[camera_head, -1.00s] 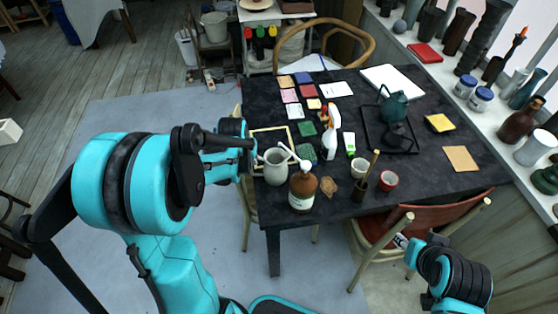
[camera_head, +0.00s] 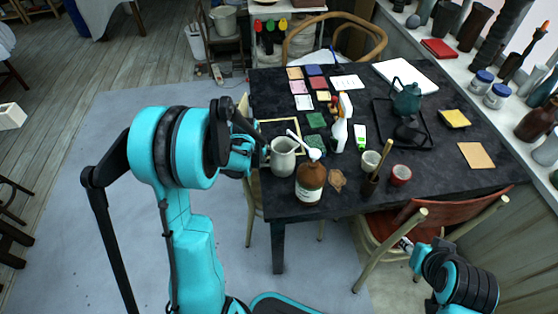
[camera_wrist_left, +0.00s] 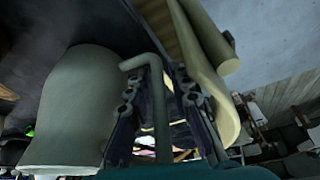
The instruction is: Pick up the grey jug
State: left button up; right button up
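The grey jug (camera_head: 283,158) stands upright near the left edge of the dark table (camera_head: 420,205), beside a brown pump bottle (camera_head: 310,180). My left gripper (camera_head: 257,150) is at the jug's left side, level with it. In the left wrist view the jug's pale body (camera_wrist_left: 70,110) fills the left part. Its bent handle (camera_wrist_left: 150,75) comes in between the two fingers of my left gripper (camera_wrist_left: 160,115). The fingers are apart, and no firm grip on the handle shows. My right gripper (camera_head: 405,244) is low by the red-brown chair, its fingers too small to read.
A white spray bottle (camera_head: 341,125), a pale cup (camera_head: 370,160) and a red cup (camera_head: 400,175) stand right of the jug. A teal teapot (camera_head: 406,98) is farther back. A chair (camera_head: 254,215) stands at the table's left edge. Floor left of it is clear.

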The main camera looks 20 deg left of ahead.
pick_arm(q)
grip_shut()
jog(key=shift+r, duration=0.2)
dwell(0.3)
